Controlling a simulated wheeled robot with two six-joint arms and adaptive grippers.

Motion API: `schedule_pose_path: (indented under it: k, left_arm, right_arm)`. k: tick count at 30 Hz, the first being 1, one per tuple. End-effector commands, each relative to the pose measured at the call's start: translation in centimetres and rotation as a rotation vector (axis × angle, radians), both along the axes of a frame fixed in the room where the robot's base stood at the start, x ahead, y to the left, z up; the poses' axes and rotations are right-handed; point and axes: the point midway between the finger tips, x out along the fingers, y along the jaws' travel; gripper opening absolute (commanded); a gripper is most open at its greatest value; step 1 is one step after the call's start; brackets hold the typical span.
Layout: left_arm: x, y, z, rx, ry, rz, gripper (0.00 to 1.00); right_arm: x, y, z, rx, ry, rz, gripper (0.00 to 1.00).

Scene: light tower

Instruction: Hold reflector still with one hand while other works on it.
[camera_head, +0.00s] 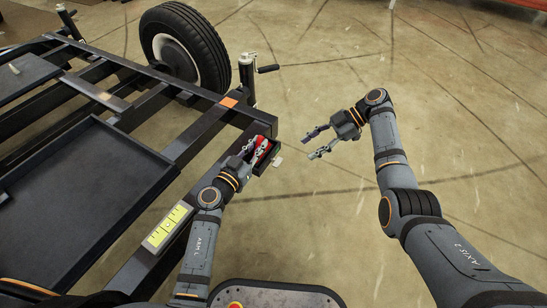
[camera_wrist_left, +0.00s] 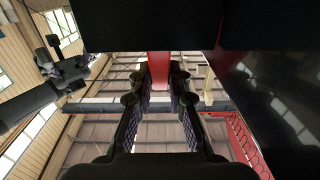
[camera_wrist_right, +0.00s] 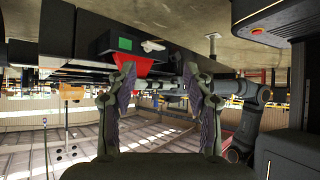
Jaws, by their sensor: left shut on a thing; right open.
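The red reflector (camera_head: 264,144) is at the near corner of the black trailer frame, beside a dark box-like housing. My left gripper (camera_head: 256,152) is shut on it. In the left wrist view the reflector (camera_wrist_left: 160,68) shows as a red strip between the two fingers. My right gripper (camera_head: 309,146) is open and empty, to the right of the trailer corner and apart from it. In the right wrist view the reflector (camera_wrist_right: 132,65) shows red and tapering below the dark housing, partly hidden by a finger. A green patch (camera_wrist_right: 124,43) and a small pale tab (camera_wrist_right: 152,46) are on the housing.
The trailer frame (camera_head: 215,128) fills the left, with a black tray (camera_head: 75,205) and a yellow-green label (camera_head: 167,226). A wheel (camera_head: 185,48) and a jack with a crank (camera_head: 247,80) stand behind. The concrete floor (camera_head: 330,230) right of the trailer is clear.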

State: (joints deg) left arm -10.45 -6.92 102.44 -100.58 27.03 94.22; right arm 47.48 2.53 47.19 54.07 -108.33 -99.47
Motion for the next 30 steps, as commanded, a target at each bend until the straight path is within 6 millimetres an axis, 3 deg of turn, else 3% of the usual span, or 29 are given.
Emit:
schedule_pose_path:
  k: [6, 10, 19, 26, 30]
  left_arm:
    - [0.0, 0.0, 0.0, 0.000, 0.000, 0.000, 0.00]
    - [0.0, 0.0, 0.0, 0.000, 0.000, 0.000, 0.00]
    - [0.0, 0.0, 0.0, 0.000, 0.000, 0.000, 0.00]
    - [0.0, 0.0, 0.0, 0.000, 0.000, 0.000, 0.00]
    - [0.0, 0.0, 0.0, 0.000, 0.000, 0.000, 0.00]
  right_arm:
    - [-2.1, 1.0, -4.8, 0.240, -0.042, -0.203, 0.64]
    - [-4.1, 0.7, -6.4, 0.417, -0.061, -0.392, 0.64]
    - [-7.8, -1.6, -6.8, 0.641, -0.031, -0.700, 0.64]
    - [-8.1, -1.9, -6.7, 0.666, -0.024, -0.738, 0.64]
    - [-7.4, -0.6, -6.7, 0.668, -0.023, -0.738, 0.64]
